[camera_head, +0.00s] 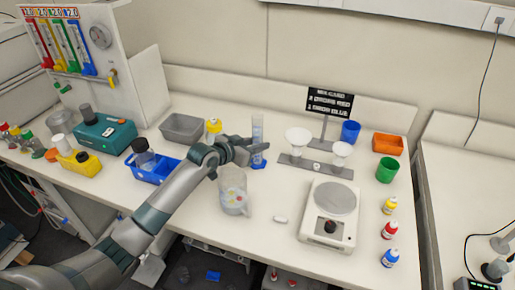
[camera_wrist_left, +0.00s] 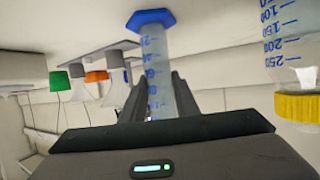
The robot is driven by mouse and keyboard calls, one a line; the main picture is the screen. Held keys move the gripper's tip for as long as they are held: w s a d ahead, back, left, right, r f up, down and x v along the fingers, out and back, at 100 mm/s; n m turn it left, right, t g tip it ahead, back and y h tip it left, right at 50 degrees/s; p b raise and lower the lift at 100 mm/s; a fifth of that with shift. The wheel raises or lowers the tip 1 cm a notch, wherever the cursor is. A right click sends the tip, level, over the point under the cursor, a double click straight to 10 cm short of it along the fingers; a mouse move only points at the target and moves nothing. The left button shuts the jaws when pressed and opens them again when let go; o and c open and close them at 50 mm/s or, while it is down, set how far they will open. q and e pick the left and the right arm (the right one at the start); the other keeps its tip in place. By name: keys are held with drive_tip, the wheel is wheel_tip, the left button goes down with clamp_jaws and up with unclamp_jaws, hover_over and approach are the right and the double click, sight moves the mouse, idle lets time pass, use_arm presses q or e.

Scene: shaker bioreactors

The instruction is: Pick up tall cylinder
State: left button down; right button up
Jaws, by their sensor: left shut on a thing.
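The tall cylinder (camera_head: 257,130) is a clear graduated cylinder with blue markings and a blue base (camera_head: 259,163). It is upright on the bench's middle; I cannot tell whether its base touches the bench top. My left gripper (camera_head: 254,146) reaches it from the left and is shut around its body. In the left wrist view the cylinder (camera_wrist_left: 155,62) sits between the two dark fingers (camera_wrist_left: 157,98), with its blue base at the top of the picture. My right gripper is not in view.
A funnel stand (camera_head: 315,167) and a balance (camera_head: 329,214) are to the right. A grey tray (camera_head: 182,127) and blue rack (camera_head: 155,171) are left.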

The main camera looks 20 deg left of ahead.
sight(253, 120)
use_arm(q)
drive_tip(key=shift+r, duration=0.15)
wheel_tip(253, 120, up, 9)
drive_tip(key=b, duration=0.3)
drive_tip(key=shift+r, duration=0.4)
idle(0.4)
